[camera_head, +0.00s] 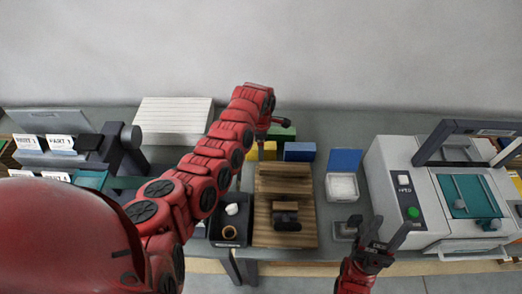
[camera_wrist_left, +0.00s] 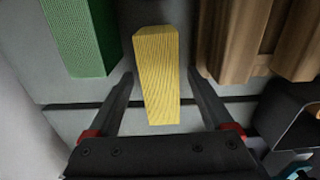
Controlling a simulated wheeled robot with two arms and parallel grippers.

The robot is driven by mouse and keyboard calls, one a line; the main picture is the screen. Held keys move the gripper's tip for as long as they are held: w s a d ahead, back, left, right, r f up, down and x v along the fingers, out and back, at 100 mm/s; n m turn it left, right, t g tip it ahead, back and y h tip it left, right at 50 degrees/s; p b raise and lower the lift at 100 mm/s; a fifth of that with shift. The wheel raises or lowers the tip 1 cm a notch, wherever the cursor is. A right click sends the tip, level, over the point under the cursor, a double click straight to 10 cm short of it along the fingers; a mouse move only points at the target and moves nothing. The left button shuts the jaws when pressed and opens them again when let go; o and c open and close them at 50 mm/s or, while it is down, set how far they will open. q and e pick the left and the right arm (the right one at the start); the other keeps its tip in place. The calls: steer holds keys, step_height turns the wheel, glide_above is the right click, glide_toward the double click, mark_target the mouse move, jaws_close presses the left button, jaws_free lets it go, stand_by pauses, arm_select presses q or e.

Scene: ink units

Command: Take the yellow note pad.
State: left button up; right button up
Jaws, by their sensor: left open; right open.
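The yellow note pad (camera_head: 268,151) stands behind the wooden board in the head view, partly covered by my left arm. In the left wrist view the yellow note pad (camera_wrist_left: 158,80) shows as a ridged yellow block. My left gripper (camera_wrist_left: 161,76) is open, with one finger on either side of the pad and gaps visible beside it. Whether the fingers are level with the pad is hard to tell. My right gripper (camera_head: 390,227) is open and empty at the table's front, left of the grey machine.
A green block (camera_wrist_left: 80,38) and a blue block (camera_head: 300,151) stand close to the pad. The wooden board (camera_head: 285,182) holds a dark stamp-like thing. A black tray (camera_head: 228,241), a blue-lidded box (camera_head: 343,187) and a grey machine (camera_head: 400,165) are nearby.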

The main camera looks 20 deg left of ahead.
arm_select(q)
jaws_close()
steer(key=shift+r, duration=0.1)
stand_by(0.4)
